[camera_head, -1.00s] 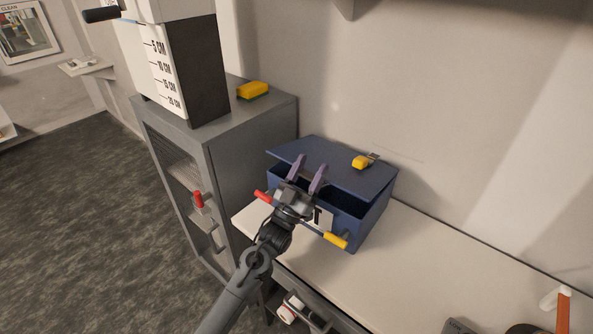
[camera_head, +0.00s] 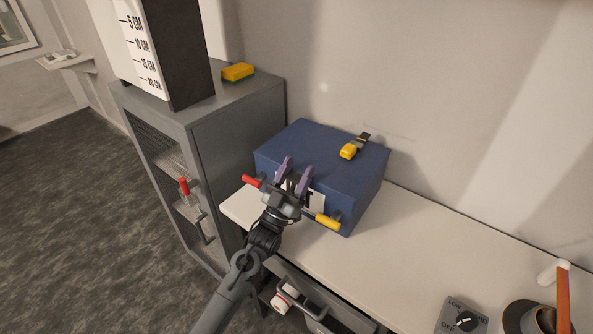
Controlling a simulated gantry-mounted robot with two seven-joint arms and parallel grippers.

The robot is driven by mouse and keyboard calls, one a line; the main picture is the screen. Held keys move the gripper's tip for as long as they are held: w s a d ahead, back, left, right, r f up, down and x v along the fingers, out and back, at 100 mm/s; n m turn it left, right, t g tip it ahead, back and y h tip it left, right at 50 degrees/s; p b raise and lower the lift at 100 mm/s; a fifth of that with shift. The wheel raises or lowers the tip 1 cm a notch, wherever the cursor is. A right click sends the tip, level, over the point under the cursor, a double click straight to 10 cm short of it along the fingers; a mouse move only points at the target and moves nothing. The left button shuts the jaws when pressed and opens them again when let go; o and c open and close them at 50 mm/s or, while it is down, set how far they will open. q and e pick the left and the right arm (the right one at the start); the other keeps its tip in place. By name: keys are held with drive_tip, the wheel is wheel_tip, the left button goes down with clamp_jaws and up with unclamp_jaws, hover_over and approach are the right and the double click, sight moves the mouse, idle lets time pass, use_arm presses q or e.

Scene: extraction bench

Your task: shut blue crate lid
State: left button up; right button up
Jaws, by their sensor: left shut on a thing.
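The blue crate (camera_head: 364,200) stands on the pale bench. Its lid (camera_head: 315,143) lies flat on top, and I see no gap along the visible front and right edges. My left gripper (camera_head: 293,170) is at the middle of the crate's front, its purple fingers reaching up to the lid's front edge. It is shut on the lid, though the fingers hide the exact contact. A red handle (camera_head: 252,181) and a yellow handle (camera_head: 328,221) show at the crate's front. A white label is partly hidden behind the gripper. My right gripper is not in view.
A yellow and black item (camera_head: 350,151) is on the lid. A grey cabinet (camera_head: 235,130) with a yellow-green sponge (camera_head: 237,72) on top stands left of the crate. The bench (camera_head: 400,255) is clear right of it, up to a control box (camera_head: 462,316) and a tape roll.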

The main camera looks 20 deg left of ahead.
use_arm(q)
drive_tip(key=o, duration=1.1)
drive_tip(key=shift+f, duration=0.35)
drive_tip(key=o, duration=0.3)
drive_tip(key=shift+s, duration=0.1)
drive_tip(key=shift+s+a+f, duration=0.1)
drive_tip(key=shift+s+f, duration=0.15)
drive_tip(key=shift+s+a+f+p, duration=0.1)
drive_tip(key=shift+s+a+p, duration=0.3)
drive_tip(key=shift+s, duration=1.6)
drive_tip(key=shift+s+a+r+p, duration=0.1)
drive_tip(key=shift+s+a+p, duration=0.3)
drive_tip(key=shift+s, duration=1.65)
drive_tip(key=shift+s+a+f+p, duration=0.1)
drive_tip(key=shift+s+a+p, duration=0.3)
drive_tip(key=shift+s, duration=1.6)
drive_tip(key=shift+a, duration=0.1)
